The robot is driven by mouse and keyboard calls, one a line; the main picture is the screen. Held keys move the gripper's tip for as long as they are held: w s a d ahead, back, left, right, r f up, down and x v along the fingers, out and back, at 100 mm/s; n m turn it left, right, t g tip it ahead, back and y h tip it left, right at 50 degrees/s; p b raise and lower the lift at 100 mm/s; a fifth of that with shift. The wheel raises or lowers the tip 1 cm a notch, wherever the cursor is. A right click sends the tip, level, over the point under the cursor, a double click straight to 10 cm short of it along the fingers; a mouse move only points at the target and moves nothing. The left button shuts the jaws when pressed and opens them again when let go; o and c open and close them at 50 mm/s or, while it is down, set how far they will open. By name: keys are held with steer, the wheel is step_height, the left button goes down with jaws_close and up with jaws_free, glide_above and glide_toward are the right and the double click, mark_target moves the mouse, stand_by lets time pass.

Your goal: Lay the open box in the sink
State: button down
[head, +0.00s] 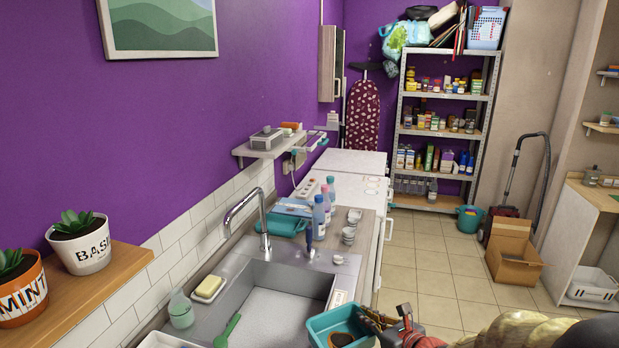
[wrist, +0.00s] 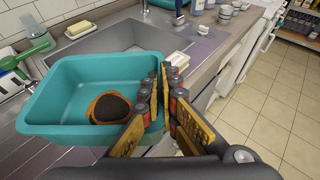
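The open box (head: 318,328) is a teal tub with a dark brown and orange thing inside. In the wrist view the open box (wrist: 70,125) fills the left, and that thing (wrist: 112,108) lies on its floor. My gripper (head: 378,322) is at the box's right wall. In the wrist view my gripper (wrist: 166,85) has its fingers on either side of that wall, closed on it. The box is at the near right corner of the sink (head: 275,298), overlapping its edge in the picture. The sink (wrist: 118,42) is behind the box in the wrist view.
A green spoon-like tool (head: 228,330) lies in the sink's near left part. A soap dish (head: 208,288) and a green bottle (head: 181,309) stand on its left rim. The faucet (head: 262,220), a blue brush (head: 309,238), bottles (head: 320,212) and cups (head: 350,230) are behind.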

steer(key=d+f, duration=0.1)
steer(key=d+m+h, duration=0.1)
steer(key=d, duration=0.1)
steer(key=d+f+m+h, duration=0.1)
steer(key=shift+d+f+t, duration=0.15)
steer(key=shift+f+t, duration=0.2)
steer(key=shift+t, duration=0.05)
